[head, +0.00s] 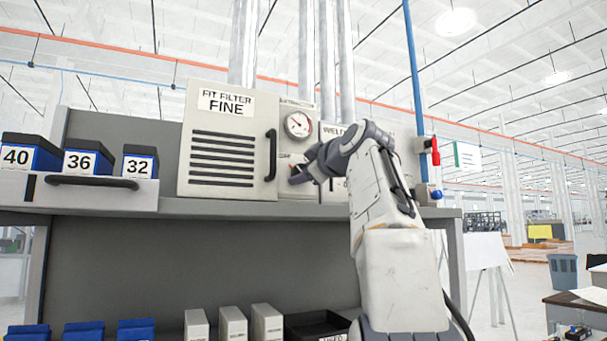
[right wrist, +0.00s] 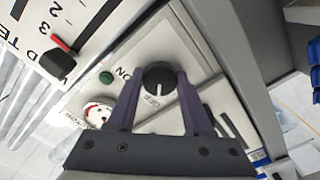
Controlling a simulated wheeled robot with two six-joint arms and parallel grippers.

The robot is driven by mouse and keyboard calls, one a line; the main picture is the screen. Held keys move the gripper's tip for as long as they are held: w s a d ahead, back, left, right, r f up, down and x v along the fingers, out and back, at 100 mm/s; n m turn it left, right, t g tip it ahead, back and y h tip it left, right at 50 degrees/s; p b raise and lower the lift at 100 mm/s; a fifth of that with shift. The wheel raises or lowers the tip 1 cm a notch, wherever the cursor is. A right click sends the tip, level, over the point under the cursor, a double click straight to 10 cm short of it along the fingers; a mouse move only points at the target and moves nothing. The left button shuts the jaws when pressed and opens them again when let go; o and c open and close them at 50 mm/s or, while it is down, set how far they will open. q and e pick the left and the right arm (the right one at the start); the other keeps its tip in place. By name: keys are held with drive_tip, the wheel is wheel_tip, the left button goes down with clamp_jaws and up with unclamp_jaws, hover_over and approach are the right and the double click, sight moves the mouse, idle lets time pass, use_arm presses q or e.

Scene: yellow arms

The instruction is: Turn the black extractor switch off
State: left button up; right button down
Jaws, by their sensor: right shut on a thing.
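The black extractor switch (right wrist: 160,74) is a round knob with a white pointer line on a pale panel, in the middle of the right wrist view. ON is printed to its left and OFF just below it. The pointer line points down in that view, beside the OFF print. My right gripper (right wrist: 160,80) has one finger on each side of the knob and is shut on it. My left gripper is not in view.
A round gauge (head: 298,125) sits above the switch. The FIT FILTER FINE cabinet (head: 230,180) with its black handle (head: 271,155) stands close left. A green button (right wrist: 106,77) and a black lever (right wrist: 60,64) with a red mark are nearby. A grey shelf (head: 300,209) runs below.

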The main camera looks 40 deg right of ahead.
idle(0.4)
drive_tip(key=shift+c, duration=1.5)
unclamp_jaws()
drive_tip(key=b+v, duration=0.3)
drive_tip(key=v, duration=0.7)
drive_tip(key=shift+s+b, duration=0.25)
drive_tip(key=shift+b, duration=0.05)
